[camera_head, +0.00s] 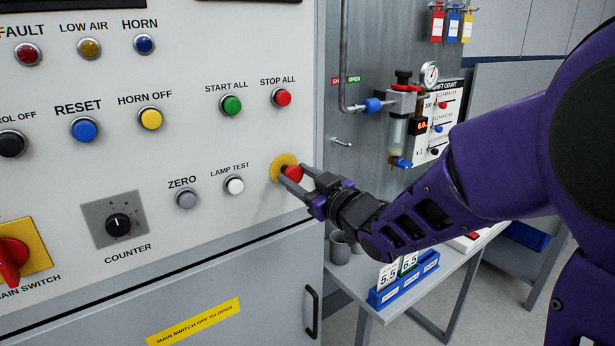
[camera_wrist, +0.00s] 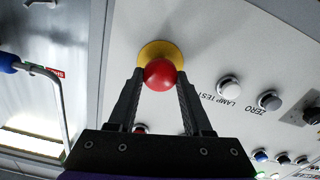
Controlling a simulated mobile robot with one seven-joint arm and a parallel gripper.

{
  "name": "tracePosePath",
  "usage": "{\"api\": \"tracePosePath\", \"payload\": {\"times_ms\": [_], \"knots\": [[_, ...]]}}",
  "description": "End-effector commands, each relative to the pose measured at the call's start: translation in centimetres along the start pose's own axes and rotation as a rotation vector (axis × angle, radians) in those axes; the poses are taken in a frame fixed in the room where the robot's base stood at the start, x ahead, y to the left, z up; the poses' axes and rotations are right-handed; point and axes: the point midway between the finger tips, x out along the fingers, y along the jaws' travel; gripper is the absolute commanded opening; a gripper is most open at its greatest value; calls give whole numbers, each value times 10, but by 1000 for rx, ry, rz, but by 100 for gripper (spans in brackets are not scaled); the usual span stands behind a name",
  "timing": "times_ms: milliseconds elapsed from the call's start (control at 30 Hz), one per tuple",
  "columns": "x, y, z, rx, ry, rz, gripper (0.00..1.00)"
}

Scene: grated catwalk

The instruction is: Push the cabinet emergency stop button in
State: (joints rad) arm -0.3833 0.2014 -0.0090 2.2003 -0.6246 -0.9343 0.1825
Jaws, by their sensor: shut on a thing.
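The emergency stop button is a red mushroom head (camera_head: 292,174) on a round yellow plate (camera_head: 277,168), at the lower right of the grey cabinet panel (camera_head: 200,130). My gripper (camera_head: 296,179) reaches it from the right, with one finger on each side of the red head. In the wrist view the red head (camera_wrist: 160,74) sits between my gripper's two fingertips (camera_wrist: 160,78), in front of the yellow plate (camera_wrist: 160,50). The fingers are shut on the red head. How far in the button sits cannot be told.
The white LAMP TEST button (camera_head: 235,185) and grey ZERO button (camera_head: 187,199) are left of the stop button. The red STOP ALL button (camera_head: 283,97) is above it. A table (camera_head: 455,262) with a blue rack (camera_head: 405,281) stands to the right, below my arm.

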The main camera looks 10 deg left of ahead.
Motion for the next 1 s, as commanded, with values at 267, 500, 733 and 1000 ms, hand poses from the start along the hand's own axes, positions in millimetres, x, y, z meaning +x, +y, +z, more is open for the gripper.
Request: {"api": "tracePosePath", "payload": {"times_ms": [267, 500, 733, 1000], "knots": [[2, 0, 1, 0, 1, 0, 0], [17, 0, 0, 0, 2, 1, 0], [17, 0, -1, 0, 3, 0, 57], [16, 0, -1, 0, 1, 0, 80]]}}
